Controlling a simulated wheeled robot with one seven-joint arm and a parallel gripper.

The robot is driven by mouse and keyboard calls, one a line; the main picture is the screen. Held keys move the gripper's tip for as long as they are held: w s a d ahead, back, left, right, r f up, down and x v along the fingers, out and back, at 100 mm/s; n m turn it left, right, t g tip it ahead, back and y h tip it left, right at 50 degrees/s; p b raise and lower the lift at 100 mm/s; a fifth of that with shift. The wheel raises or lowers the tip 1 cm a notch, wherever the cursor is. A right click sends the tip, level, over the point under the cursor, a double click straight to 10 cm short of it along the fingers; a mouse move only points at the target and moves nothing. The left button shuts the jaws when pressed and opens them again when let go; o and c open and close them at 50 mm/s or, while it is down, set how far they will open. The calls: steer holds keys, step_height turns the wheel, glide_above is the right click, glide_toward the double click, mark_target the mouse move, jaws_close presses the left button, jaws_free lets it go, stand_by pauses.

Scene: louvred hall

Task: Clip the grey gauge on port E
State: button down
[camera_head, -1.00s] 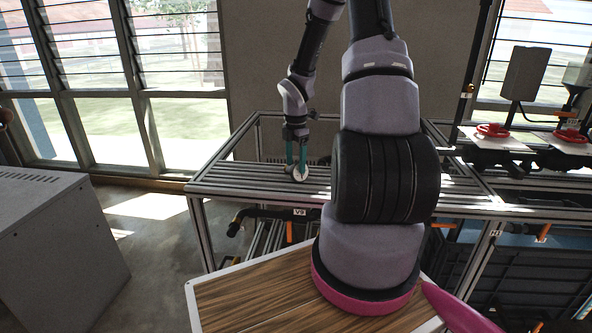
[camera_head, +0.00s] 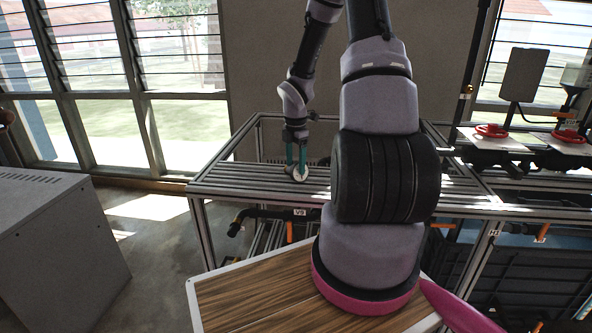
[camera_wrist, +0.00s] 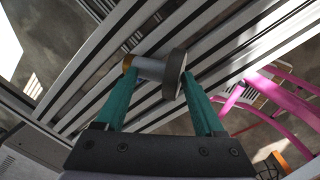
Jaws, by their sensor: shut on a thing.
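The gauge (camera_head: 301,176) shows in the head view as a small pale disc between my fingertips, over the slatted top of the metal frame bench. In the wrist view the gauge (camera_wrist: 150,69) has a dark grey round body at right and a lighter stem ending in a brass-coloured tip at left. My gripper (camera_head: 296,170) points down with its teal fingers shut on the gauge; it also shows in the wrist view (camera_wrist: 161,78). I cannot tell whether the gauge touches the slats. I cannot make out port E in either view.
The slatted bench (camera_head: 240,178) has free room left of my gripper. A label reading V9 (camera_head: 299,212) and pipework sit below its front edge. Red handwheels (camera_head: 492,130) stand at the right. A grey cabinet (camera_head: 60,245) stands at the left.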

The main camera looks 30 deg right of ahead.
steer(key=shift+s+a+f+g, duration=0.15)
steer(key=shift+s+f+g, duration=0.15)
steer(key=shift+s+f, duration=0.55)
steer(key=shift+w+r, duration=0.5)
steer(key=shift+r, duration=0.85)
steer(key=shift+w+r, duration=0.1)
steer(key=shift+w, duration=0.1)
